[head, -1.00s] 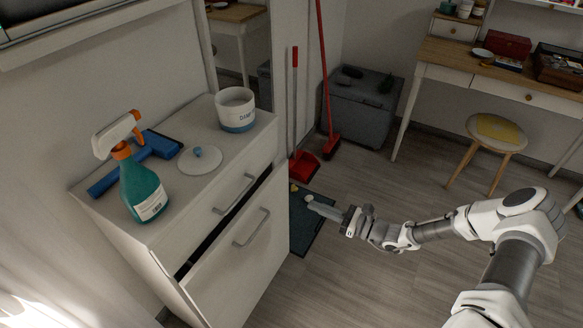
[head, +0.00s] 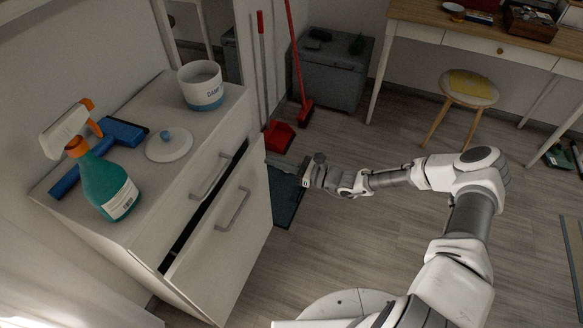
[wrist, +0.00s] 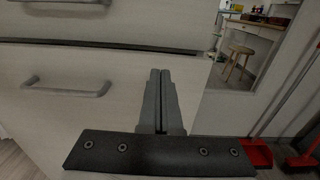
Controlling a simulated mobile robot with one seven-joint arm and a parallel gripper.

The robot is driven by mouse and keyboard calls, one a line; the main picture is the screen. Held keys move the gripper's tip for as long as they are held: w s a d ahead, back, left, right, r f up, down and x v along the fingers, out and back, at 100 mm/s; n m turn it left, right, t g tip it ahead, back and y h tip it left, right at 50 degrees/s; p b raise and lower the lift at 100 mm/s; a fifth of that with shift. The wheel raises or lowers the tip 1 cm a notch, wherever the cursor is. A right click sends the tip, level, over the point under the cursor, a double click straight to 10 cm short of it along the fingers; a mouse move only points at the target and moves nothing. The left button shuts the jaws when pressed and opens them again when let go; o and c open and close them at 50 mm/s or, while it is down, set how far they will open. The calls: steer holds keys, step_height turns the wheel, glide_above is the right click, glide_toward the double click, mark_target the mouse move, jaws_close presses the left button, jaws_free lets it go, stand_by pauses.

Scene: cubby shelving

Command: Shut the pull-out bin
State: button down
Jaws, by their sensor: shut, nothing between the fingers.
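The pull-out bin (head: 222,252) is the lower white front of the cabinet, with a grey bar handle (head: 234,208). Its top edge leans out, leaving a dark gap below the drawer above. In the wrist view the bin front (wrist: 45,118) fills the left and middle, its handle (wrist: 68,88) left of my fingers. My gripper (head: 276,163) is at the right side of the bin in the head view. Its two fingers (wrist: 160,74) are pressed together, empty, in front of the panel near its right edge. I cannot tell whether they touch it.
A spray bottle (head: 105,182), a blue squeegee (head: 118,132), a lid (head: 169,146) and a white tub (head: 203,88) stand on the cabinet top. A red dustpan (head: 278,136) and a broom (head: 304,108) are behind my gripper. A stool (head: 468,88) stands farther right, with open floor before it.

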mark_target(251, 154)
steer(key=shift+b+x, duration=0.4)
steer(key=shift+x, duration=1.85)
steer(key=x, duration=0.4)
steer(key=shift+w+a, duration=0.1)
steer(key=shift+a+r, duration=0.1)
steer(key=shift+r, duration=0.1)
steer(key=shift+d, duration=0.3)
steer(key=p+v, duration=0.2)
steer(key=v, duration=1.2)
steer(key=shift+f, duration=0.15)
